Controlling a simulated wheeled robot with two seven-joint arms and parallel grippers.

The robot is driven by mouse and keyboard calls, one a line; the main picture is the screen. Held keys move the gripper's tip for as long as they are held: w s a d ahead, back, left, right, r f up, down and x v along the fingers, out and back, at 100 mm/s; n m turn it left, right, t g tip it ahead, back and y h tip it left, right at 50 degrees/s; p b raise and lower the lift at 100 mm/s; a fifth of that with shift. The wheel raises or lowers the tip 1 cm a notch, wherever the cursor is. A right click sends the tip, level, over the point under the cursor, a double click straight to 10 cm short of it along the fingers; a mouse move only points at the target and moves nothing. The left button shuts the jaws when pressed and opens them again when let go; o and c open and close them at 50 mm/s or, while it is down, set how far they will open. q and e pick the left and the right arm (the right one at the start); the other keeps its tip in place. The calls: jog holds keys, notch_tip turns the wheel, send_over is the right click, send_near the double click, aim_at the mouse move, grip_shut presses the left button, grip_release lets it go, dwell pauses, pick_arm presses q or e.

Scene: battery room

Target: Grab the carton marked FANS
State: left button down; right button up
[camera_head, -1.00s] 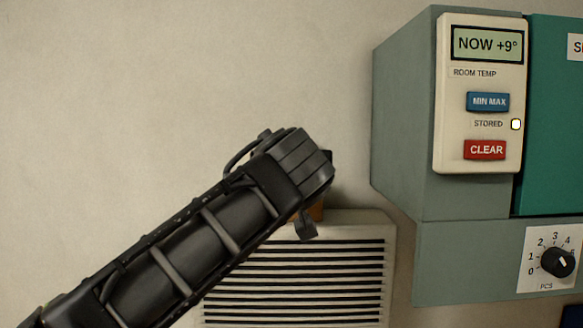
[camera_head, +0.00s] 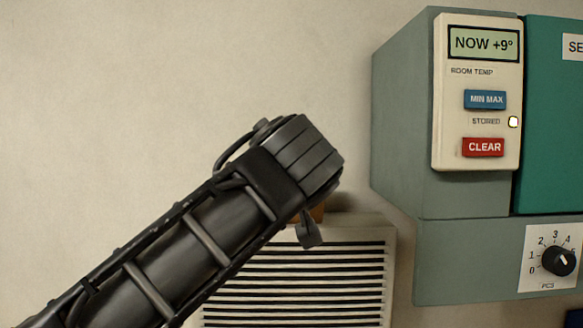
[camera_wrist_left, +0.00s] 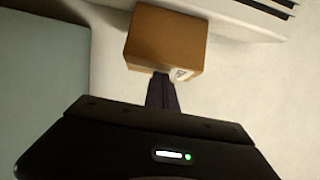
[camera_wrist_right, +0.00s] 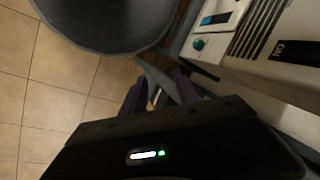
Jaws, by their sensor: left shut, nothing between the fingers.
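A brown carton (camera_wrist_left: 165,38) with a small white label at its lower corner shows in the left wrist view; I cannot read the label. My left gripper (camera_wrist_left: 162,78) is shut and empty, its fingertips right at the carton's near face; I cannot tell if they touch. In the head view only a sliver of brown (camera_head: 318,212) shows behind my left wrist, above a white louvred unit (camera_head: 345,235), and the left fingers are hidden. My right gripper (camera_wrist_right: 158,88) is away from the carton, with its fingers apart and no object visibly held.
A grey-green cabinet with a temperature panel (camera_head: 480,125) and a dial (camera_head: 557,261) stands right of the louvred unit. Bare wall (camera_head: 130,90) lies behind. The right wrist view shows a dark rounded object (camera_wrist_right: 110,25), a panel with a green button (camera_wrist_right: 198,44), and tiled floor (camera_wrist_right: 40,90).

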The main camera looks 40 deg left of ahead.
pick_arm(q)
jog(key=shift+w+a+f, duration=0.15)
jog(key=shift+w+a, duration=0.1)
jog(key=shift+w, duration=0.1)
pick_arm(e)
jog(key=shift+w+a+r, duration=0.1)
jog(key=shift+r, duration=0.05)
pick_arm(q)
jog(key=shift+s+d, duration=0.1)
